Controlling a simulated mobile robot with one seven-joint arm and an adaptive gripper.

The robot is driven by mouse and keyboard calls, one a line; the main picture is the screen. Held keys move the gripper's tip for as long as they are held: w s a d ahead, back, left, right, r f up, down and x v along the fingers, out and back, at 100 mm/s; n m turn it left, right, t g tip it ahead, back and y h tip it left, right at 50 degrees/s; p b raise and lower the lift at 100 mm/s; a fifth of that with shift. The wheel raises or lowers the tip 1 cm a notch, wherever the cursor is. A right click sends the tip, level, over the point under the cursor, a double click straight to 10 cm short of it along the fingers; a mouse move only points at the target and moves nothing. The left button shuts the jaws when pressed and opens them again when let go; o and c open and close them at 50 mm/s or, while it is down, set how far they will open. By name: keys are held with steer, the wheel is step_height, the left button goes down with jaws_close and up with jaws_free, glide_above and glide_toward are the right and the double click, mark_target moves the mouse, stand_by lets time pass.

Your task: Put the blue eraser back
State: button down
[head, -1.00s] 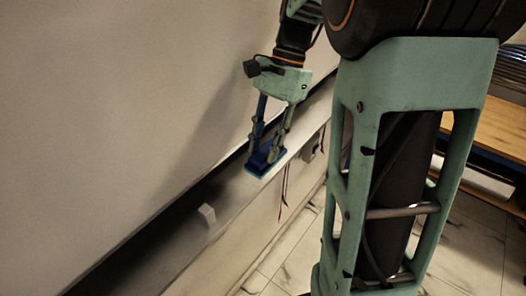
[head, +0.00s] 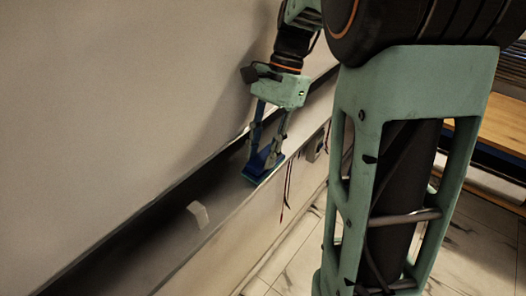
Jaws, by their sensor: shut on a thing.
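The blue eraser (head: 260,167) is between the fingers of my gripper (head: 264,155), low over the ledge (head: 225,190) that runs along the foot of the pale board (head: 110,80). My gripper points down and is shut on the eraser. Parts of the eraser are hidden by the fingers. I cannot tell whether its underside touches the ledge.
A small pale block (head: 198,214) sits on the ledge to the left and nearer. Dark and red cords (head: 286,190) hang below the ledge, beside a small grey box (head: 314,146). My own arm column fills the right side. The ledge between block and eraser is clear.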

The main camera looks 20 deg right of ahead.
steer(key=shift+f, duration=0.1)
steer(key=c, duration=1.5)
jaws_free()
steer(key=shift+c, duration=0.2)
steer(key=v, duration=1.2)
steer(key=shift+r+p, duration=0.2)
steer(key=shift+p, duration=0.15)
